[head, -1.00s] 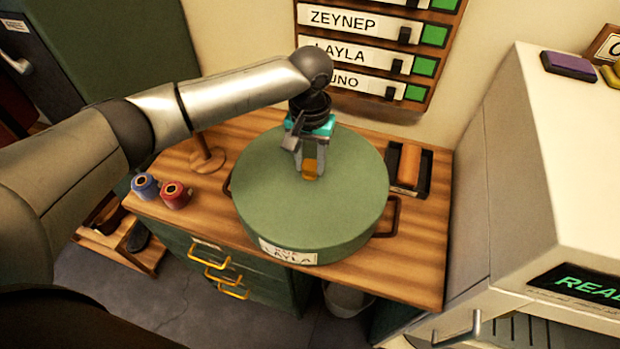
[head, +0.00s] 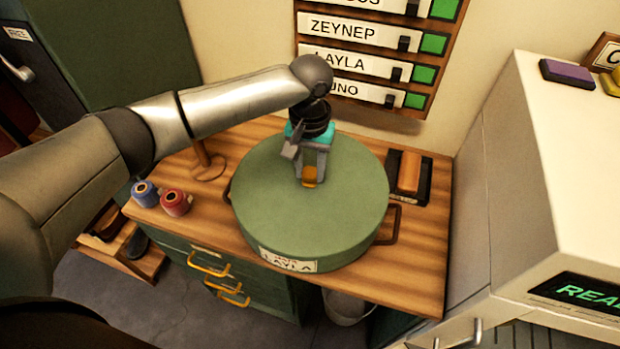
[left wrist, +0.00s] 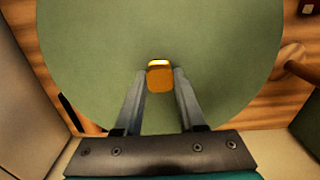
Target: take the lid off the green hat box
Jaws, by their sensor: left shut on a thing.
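The green hat box (head: 310,245) stands on the wooden table, with a white label reading LAYLA on its front. Its round green lid (head: 345,200) is on top and also fills much of the left wrist view (left wrist: 100,50). A small orange-gold knob (head: 310,177) sits at the middle of the lid. My left gripper (head: 311,176) points down over the lid, its two fingers shut on the knob; in the left wrist view the knob (left wrist: 160,77) is between the fingertips. I cannot tell whether the lid is raised from the box. My right gripper is not in view.
On the wooden table (head: 415,275), blue (head: 145,193) and red (head: 175,203) thread spools stand left of the box. A dark tray with an orange block (head: 409,172) lies to the right. A white machine (head: 560,180) stands at far right. A name board (head: 375,60) hangs behind.

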